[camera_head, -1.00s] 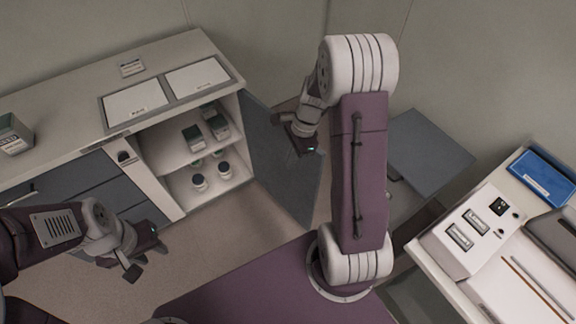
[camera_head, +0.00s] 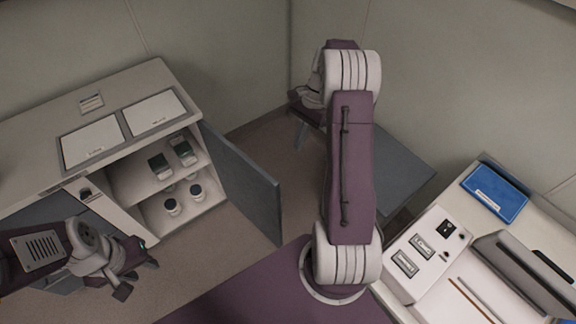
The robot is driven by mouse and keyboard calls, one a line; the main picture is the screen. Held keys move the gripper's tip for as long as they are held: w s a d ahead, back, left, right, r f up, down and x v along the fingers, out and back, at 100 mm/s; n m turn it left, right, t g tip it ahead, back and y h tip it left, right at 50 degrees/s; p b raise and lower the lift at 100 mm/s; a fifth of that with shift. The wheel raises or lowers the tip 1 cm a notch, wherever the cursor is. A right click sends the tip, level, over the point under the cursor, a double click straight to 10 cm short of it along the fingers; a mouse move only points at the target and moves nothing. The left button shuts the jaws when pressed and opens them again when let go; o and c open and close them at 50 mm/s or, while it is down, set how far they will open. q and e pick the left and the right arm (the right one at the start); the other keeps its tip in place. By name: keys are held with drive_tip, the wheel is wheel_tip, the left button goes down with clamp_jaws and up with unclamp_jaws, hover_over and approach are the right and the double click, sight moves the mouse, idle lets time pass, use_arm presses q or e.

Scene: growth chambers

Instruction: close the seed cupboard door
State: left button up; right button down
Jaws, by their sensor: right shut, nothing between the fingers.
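The seed cupboard's grey door (camera_head: 245,188) stands wide open, hinged at the right side of the cupboard (camera_head: 128,192). Its free edge points toward me and to the right. Small boxes and lidded jars sit on the shelves inside. My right gripper (camera_head: 300,125) is beyond the door to the right, apart from it, near the back wall. It is shut and empty, and partly hidden by my own arm. My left gripper (camera_head: 137,276) is low in front of the cupboard, its fingers apart with nothing between them.
Two framed panels (camera_head: 92,142) and a small label block lie on the cupboard top. A grey flat panel (camera_head: 400,172) stands right of my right arm. A bench with a blue tray (camera_head: 495,192) and a white control box (camera_head: 422,250) is at the right. Floor shows beside the door.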

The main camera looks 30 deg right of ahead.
use_arm(q)
drive_tip(key=shift+a+f+b, duration=0.15)
drive_tip(key=shift+f+b, duration=0.55)
drive_tip(key=shift+f, duration=0.05)
use_arm(e)
drive_tip(key=s+a+f, duration=0.2)
drive_tip(key=a+f, duration=0.6)
drive_tip(key=f, duration=0.1)
drive_tip(key=shift+f, duration=0.2)
